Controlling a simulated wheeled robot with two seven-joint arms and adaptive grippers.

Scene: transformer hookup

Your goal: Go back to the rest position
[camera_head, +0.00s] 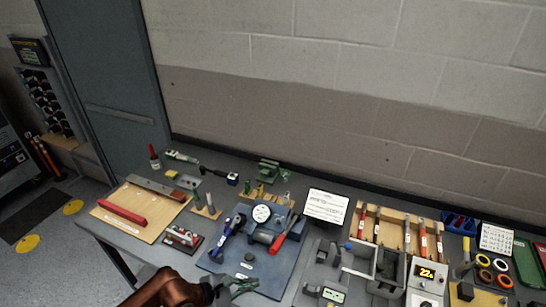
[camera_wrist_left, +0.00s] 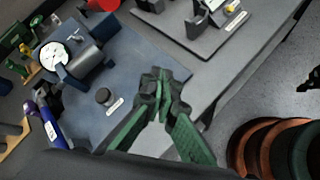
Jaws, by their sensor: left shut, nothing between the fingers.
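My left gripper (camera_head: 236,288) is at the bottom of the head view, at the front edge of the blue mat (camera_head: 262,270). Its copper-coloured arm comes in from below. In the left wrist view the green and black fingers of the left gripper (camera_wrist_left: 160,82) are closed together with nothing between them. They are above the front part of the bench, near the mat's edge. My right gripper does not show in either view.
On the mat are a dial gauge (camera_head: 262,213), a red-handled tool (camera_head: 288,235) and a blue-purple tool (camera_head: 228,232). A wooden board (camera_head: 120,222) lies left. The wall closes the back.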

